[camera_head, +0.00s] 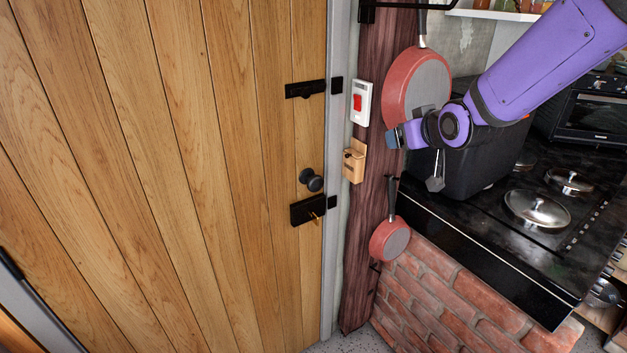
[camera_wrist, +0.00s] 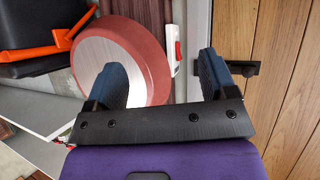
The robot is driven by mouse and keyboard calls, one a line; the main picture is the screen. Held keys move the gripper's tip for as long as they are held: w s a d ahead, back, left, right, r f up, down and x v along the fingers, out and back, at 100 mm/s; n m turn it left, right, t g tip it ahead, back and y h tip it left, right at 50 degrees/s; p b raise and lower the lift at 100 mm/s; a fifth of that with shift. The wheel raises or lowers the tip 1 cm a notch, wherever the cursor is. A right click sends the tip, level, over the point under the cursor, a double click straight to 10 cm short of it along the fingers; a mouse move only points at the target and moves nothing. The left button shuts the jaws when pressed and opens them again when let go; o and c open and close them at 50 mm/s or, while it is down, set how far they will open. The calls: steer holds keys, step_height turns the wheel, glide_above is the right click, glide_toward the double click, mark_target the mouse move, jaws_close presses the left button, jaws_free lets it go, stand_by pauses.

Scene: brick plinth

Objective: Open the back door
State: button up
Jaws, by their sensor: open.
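The back door (camera_head: 225,160) is a wooden plank door, shut against its grey frame, on the left of the head view. It has a round black knob (camera_head: 311,180), a black lock plate (camera_head: 307,209) with a key in it below, and a black latch bolt (camera_head: 306,89) above. My gripper (camera_head: 392,138) is right of the door, in front of the wooden post and near the hanging red pan. In the wrist view my gripper (camera_wrist: 164,78) is open and empty, its two blue fingers apart. The door (camera_wrist: 290,90) and a black bolt (camera_wrist: 240,68) show at right there.
A large red pan (camera_head: 416,88) and a small one (camera_head: 390,239) hang by the post (camera_head: 368,220). A white red-button switch (camera_head: 361,102) and a wooden box (camera_head: 354,161) are on it. The stove (camera_head: 500,240) over brick stands right. Space before the door looks clear.

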steer(key=w+a+f+n+t+y, duration=0.2)
steer(key=w+a+f+y, duration=0.1)
steer(key=w+a+f, duration=0.45)
steer(key=t+y, duration=0.1)
steer(key=y, duration=0.3)
glide_toward(312, 179)
steer(key=w+f, duration=0.2)
steer(key=shift+n, duration=0.3)
steer(key=x, duration=1)
steer(key=shift+w+r, duration=0.15)
steer(key=shift+w, duration=0.05)
